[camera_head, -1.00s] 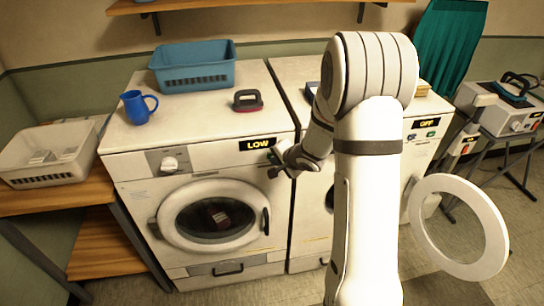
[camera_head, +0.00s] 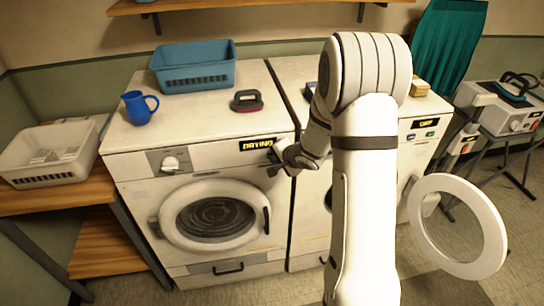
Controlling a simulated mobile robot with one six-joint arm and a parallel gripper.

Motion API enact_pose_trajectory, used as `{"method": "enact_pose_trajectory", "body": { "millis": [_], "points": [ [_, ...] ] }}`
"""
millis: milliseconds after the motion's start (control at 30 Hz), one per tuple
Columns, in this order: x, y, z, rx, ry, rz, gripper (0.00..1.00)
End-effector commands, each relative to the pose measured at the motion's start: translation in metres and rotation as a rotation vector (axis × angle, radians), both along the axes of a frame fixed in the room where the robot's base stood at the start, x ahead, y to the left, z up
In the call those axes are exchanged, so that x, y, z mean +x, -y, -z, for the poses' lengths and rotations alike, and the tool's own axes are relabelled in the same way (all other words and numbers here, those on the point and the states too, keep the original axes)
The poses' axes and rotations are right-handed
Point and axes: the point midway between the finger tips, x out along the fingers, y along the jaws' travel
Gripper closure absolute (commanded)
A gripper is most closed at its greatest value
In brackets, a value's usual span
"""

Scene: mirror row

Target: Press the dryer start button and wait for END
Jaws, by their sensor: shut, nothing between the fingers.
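The dryer (camera_head: 125,175) is the left white front-loading machine. Its display (camera_head: 257,144) reads DRYING in yellow letters. Its round door (camera_head: 178,235) is shut, and the drum behind the glass looks blurred with circular streaks. My gripper (camera_head: 272,168) is shut and empty at the right end of the dryer's front panel, just right of the display. The start button is hidden behind my gripper, and I cannot tell whether the fingers touch it.
A blue basket (camera_head: 195,82), a blue mug (camera_head: 138,108) and a dark red-based brush-like item (camera_head: 247,101) stand on the dryer. The right machine's round door (camera_head: 425,238) hangs open. A white basket (camera_head: 22,165) sits on the wooden shelf at left.

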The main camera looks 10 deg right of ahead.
Motion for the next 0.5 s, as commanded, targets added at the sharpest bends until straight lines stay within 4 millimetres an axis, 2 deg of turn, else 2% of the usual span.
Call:
{"method": "enact_pose_trajectory", "body": {
  "millis": [167, 500],
  "points": [
    [-0.001, 0.000, 0.000, 0.000, 0.001, 0.001, 1.00],
    [-0.015, 0.001, -0.001, 0.000, 0.000, 0.001, 1.00]
  ]
}}
